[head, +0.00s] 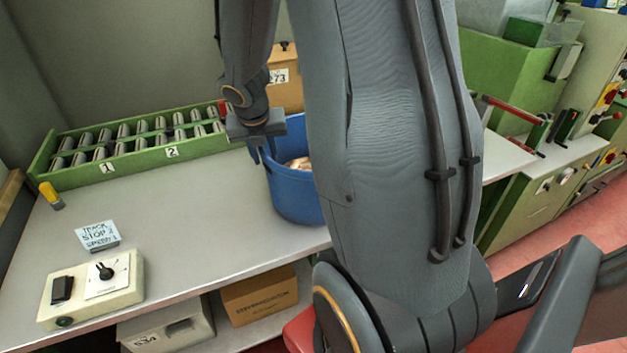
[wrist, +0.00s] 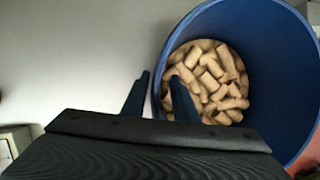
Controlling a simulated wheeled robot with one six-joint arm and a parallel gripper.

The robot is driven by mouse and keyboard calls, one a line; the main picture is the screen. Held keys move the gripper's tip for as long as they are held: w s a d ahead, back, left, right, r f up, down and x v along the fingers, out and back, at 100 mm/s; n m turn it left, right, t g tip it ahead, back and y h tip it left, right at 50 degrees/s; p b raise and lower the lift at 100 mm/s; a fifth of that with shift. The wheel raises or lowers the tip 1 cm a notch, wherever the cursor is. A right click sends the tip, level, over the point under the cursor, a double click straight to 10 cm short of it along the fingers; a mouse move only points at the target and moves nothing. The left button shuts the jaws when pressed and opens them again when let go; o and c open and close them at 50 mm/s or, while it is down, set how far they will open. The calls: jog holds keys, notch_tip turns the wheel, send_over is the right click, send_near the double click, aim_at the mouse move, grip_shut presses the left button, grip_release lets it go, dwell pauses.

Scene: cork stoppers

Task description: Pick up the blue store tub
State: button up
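The blue store tub (head: 290,195) stands upright on the grey bench, partly hidden behind my arm in the head view. In the wrist view its wall (wrist: 270,60) curves round a heap of pale corks (wrist: 210,80). My gripper (wrist: 160,78) is open at the tub's left rim. One finger is outside the wall and the other is over the inside, with a gap between them. In the head view my gripper (head: 264,150) points down at the same rim. Whether either finger touches the wall cannot be told.
A green rack (head: 135,145) of metal tubes stands at the back left. A cardboard box (head: 287,95) is behind the tub. A switch box (head: 92,288), a note (head: 97,235) and a yellow-handled tool (head: 51,195) lie left.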

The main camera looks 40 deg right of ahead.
jog(key=shift+x, duration=0.85)
grip_shut()
jog(key=shift+r, duration=0.1)
dwell(0.7)
